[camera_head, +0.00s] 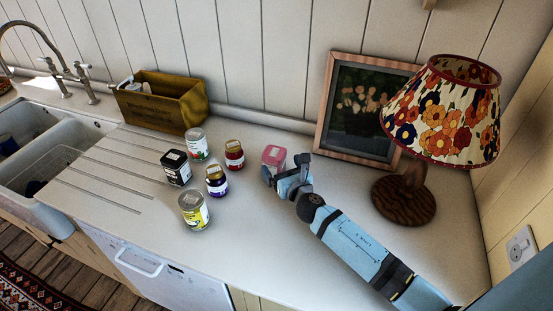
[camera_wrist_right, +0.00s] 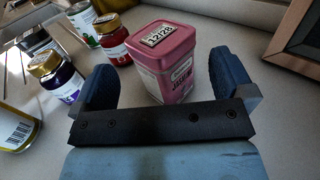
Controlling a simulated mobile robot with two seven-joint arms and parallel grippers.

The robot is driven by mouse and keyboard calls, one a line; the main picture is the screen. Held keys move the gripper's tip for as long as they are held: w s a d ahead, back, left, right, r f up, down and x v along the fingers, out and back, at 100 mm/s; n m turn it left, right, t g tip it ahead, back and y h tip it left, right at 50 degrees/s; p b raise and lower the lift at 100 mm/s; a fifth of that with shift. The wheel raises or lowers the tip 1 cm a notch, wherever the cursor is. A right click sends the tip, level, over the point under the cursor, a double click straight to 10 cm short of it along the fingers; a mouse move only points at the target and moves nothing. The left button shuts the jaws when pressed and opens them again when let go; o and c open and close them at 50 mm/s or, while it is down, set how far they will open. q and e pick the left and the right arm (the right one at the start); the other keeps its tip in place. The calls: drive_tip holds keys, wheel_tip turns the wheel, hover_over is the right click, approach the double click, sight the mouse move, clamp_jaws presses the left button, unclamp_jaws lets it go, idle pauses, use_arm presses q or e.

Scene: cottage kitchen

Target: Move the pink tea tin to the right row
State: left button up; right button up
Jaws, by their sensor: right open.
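The pink tea tin (camera_head: 273,156) stands upright on the white countertop, right of a group of jars and tins. In the right wrist view the pink tin (camera_wrist_right: 165,62) shows a label on its lid reading 12/28. My right gripper (camera_head: 283,172) is at the tin, and its lower part is hidden behind the gripper in the head view. In the right wrist view the right gripper (camera_wrist_right: 160,85) is open, with one blue finger on each side of the tin. The near fingers' contact with the tin cannot be told. My left gripper is not in view.
Left of the tin stand a red-jam jar (camera_head: 234,155), a purple jar (camera_head: 216,181), a black tin (camera_head: 176,168), a green-labelled can (camera_head: 196,144) and a yellow-labelled can (camera_head: 193,211). A framed picture (camera_head: 337,117) and a lamp (camera_head: 403,197) stand at right. A wooden box (camera_head: 160,108) stands behind.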

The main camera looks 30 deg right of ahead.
drive_tip(key=s, duration=0.7)
drive_tip(key=shift+a+b, duration=0.2)
drive_tip(key=shift+b, duration=0.1)
